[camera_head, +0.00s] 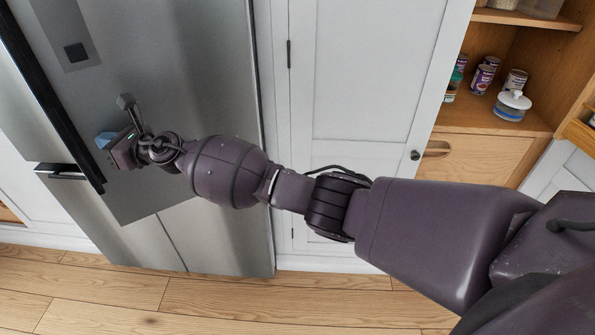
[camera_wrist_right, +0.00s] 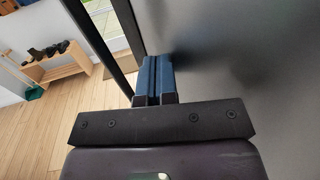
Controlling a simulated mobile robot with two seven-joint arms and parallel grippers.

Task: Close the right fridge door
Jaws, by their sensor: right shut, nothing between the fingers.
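The right fridge door (camera_head: 190,70) is a brushed steel panel at the upper left of the head view, with a long dark handle bar (camera_head: 62,125) along its left side. My right gripper (camera_head: 104,139) is in front of the door's lower part, just right of the handle. In the right wrist view its blue fingers (camera_wrist_right: 155,75) are shut together and empty, close beside the grey door face (camera_wrist_right: 250,60); contact is unclear. The dark handle (camera_wrist_right: 128,35) stands left of the fingers. My left gripper is not in view.
The left fridge door (camera_head: 20,110) lies left of the handle, with lower fridge panels (camera_head: 145,240) below. A white cabinet (camera_head: 350,70) stands right of the fridge, then wooden shelves with cans (camera_head: 483,78) and a jar (camera_head: 512,106). The wooden floor (camera_head: 230,300) in front is clear.

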